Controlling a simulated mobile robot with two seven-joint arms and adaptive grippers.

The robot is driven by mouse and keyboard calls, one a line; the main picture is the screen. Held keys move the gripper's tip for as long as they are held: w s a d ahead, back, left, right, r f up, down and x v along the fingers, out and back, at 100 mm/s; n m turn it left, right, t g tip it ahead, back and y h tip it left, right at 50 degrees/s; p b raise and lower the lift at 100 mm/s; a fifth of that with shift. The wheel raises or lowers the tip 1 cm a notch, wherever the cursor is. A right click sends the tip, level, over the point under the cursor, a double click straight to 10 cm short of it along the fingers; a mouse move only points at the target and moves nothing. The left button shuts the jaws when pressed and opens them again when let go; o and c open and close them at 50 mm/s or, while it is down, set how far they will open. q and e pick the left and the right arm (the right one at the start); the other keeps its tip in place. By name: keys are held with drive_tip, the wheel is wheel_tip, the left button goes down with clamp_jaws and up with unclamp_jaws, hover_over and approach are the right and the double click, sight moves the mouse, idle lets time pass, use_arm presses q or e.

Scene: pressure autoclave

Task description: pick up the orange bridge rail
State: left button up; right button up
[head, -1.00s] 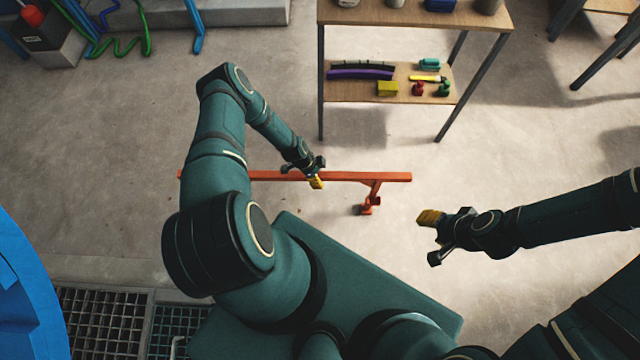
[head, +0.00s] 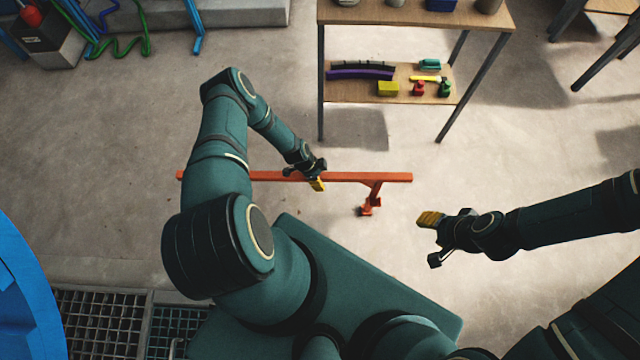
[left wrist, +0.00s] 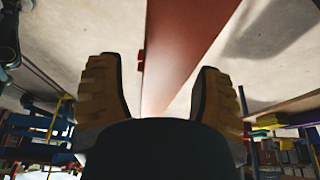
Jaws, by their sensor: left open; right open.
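The orange bridge rail (head: 350,177) is a long bar standing above the floor, running left to right in the head view. A support leg with a foot shows near its right end. My left gripper (head: 304,177) is at the rail's middle, open. In the left wrist view the rail (left wrist: 180,50) passes between the two yellow-padded fingers of the left gripper (left wrist: 162,95), with a gap on each side. Part of the rail is hidden behind my left arm. My right gripper (head: 431,238) is open and empty, to the right of the rail's leg and apart from it.
A wooden shelf table (head: 415,85) stands behind the rail with several small coloured items. A large blue round body (head: 25,290) and a floor grating (head: 105,320) are at the lower left. The floor around the rail is clear.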

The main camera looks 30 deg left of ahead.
use_arm(q)
drive_tip(key=shift+f, duration=0.1)
idle(0.5)
clamp_jaws()
